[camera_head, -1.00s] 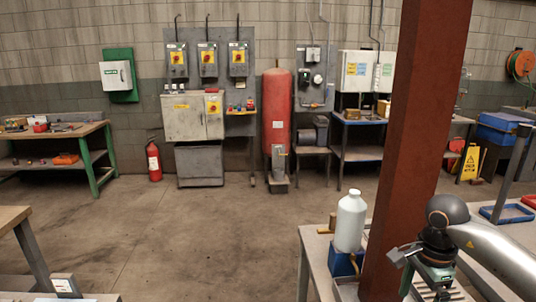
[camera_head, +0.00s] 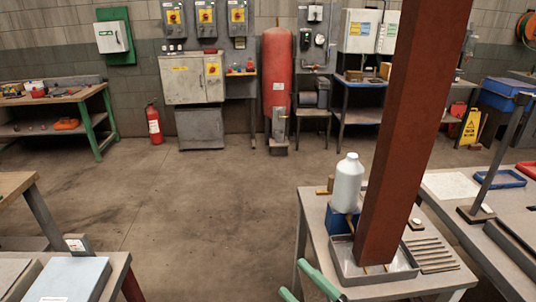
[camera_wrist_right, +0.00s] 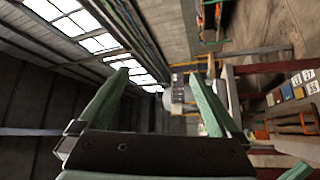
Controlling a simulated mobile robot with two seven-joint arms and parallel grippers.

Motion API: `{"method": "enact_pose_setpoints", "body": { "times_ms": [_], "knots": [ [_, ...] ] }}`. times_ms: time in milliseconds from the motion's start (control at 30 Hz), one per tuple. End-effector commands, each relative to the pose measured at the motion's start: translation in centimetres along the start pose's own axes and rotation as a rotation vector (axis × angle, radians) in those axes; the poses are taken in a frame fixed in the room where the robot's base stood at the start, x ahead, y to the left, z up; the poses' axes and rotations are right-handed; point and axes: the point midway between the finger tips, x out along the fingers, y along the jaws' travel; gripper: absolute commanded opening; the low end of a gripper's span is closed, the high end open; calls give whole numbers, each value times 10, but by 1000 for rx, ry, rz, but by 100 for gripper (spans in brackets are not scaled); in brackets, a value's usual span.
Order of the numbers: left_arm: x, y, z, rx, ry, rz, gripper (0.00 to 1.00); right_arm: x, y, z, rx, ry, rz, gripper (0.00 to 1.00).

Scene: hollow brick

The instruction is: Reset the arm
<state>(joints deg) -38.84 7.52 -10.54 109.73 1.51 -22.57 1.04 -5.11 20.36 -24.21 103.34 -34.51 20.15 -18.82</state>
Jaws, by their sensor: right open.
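My right gripper (camera_head: 294,278) shows at the bottom edge of the head view, left of the small table's front edge. Its two green fingers are apart with nothing between them. In the right wrist view the same gripper (camera_wrist_right: 157,76) is open and empty, facing the far hall and windows. The rest of my right arm is out of the head view. My left gripper is not in view.
A rust-red column (camera_head: 401,130) stands in a grey tray (camera_head: 347,268) on a small table. A bench with a light blue binder (camera_head: 68,279) is at lower left. The middle floor is clear.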

Motion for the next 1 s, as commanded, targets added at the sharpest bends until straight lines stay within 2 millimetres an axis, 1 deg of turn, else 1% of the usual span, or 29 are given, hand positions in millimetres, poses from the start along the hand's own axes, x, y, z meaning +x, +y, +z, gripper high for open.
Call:
{"method": "enact_pose_setpoints", "body": {
  "times_ms": [33, 67, 100, 167, 200, 267, 300, 400, 500, 633, 1000],
  "knots": [
    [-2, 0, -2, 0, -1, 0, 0, -19, -16, 15, 171, -139, -12, 98],
    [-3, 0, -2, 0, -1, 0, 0, -31, -27, 26, 273, -225, -19, 98],
    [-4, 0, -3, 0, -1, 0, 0, -50, -44, 37, 408, -339, -29, 98],
    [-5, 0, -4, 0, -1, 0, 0, -84, -72, 50, 608, -511, -46, 98],
    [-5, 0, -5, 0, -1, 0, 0, -106, -91, 54, 728, -615, -56, 98],
    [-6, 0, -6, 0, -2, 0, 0, -139, -116, 55, 885, -753, -70, 98],
    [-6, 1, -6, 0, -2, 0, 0, -159, -131, 53, 976, -835, -78, 98],
    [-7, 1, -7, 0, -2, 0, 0, -199, -160, 43, 1152, -995, -95, 98],
    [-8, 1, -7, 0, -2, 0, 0, -224, -177, 33, 1260, -1096, -105, 98],
    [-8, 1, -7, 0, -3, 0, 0, -238, -186, 27, 1315, -1148, -111, 98],
    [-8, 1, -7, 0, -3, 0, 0, -238, -186, 27, 1315, -1149, -113, 98]
  ]
}}
